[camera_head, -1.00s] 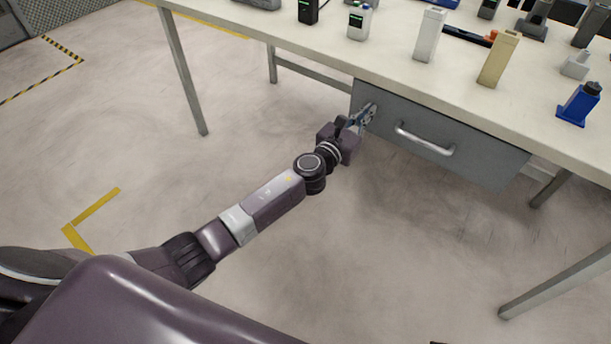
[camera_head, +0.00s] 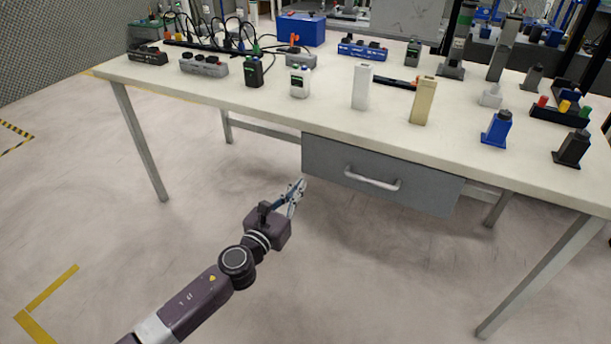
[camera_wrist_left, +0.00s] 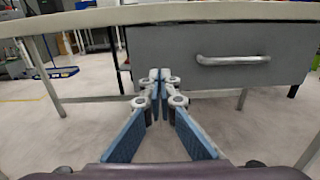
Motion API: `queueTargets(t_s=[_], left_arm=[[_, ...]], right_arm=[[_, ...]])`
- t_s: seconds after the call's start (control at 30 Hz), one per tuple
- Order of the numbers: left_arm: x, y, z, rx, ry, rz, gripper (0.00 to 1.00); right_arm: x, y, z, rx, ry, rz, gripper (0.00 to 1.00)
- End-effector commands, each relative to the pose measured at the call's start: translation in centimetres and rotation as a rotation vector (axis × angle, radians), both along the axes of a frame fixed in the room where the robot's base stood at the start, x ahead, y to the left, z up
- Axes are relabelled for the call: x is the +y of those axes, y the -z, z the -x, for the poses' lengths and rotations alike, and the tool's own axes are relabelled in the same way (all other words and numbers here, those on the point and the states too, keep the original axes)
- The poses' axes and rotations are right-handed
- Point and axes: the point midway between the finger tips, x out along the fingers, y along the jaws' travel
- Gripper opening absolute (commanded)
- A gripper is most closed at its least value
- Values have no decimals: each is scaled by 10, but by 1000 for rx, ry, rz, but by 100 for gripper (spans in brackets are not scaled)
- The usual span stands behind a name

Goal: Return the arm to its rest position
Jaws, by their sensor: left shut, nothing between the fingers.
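My left arm comes in from the lower left in the head view. Its gripper (camera_head: 297,190) is shut and empty, in front of and to the lower left of the grey drawer (camera_head: 330,165) under the table. In the left wrist view the blue-padded fingers of the gripper (camera_wrist_left: 158,80) meet at their tips, with nothing between them. The drawer (camera_wrist_left: 215,45) with its curved metal handle (camera_wrist_left: 232,60) is ahead and to the right there, and it looks closed. My right gripper is not in view.
The white-topped table (camera_head: 400,138) carries several small devices, including a white block (camera_head: 362,86), a beige block (camera_head: 423,100) and a blue one (camera_head: 497,128). Metal table legs (camera_head: 140,140) stand left and right. The floor (camera_head: 380,270) in front is clear.

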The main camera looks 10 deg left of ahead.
Motion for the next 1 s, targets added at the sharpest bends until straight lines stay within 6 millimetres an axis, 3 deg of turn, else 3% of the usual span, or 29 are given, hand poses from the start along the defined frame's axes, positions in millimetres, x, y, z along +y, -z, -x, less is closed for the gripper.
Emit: queueTargets(t_s=[0.1, 0.37, 0.47, 0.57, 0.67, 0.8, 1.0], left_arm=[[4, 0, 11, 0, -1, -1, 0], [6, 0, 18, 10, -14, 37, 0], [17, 1, 27, 60, -84, 213, 0], [40, 9, 48, 160, -230, 562, 0], [70, 34, 85, 286, -441, 1005, 0], [96, 83, 159, 435, -787, 1586, 0], [93, 126, 257, 530, -1224, 2102, 0]], right_arm=[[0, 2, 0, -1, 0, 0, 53], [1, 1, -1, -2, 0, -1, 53], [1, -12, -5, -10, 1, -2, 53], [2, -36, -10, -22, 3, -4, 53], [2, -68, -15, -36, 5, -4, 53], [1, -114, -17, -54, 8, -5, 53], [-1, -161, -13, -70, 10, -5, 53]])
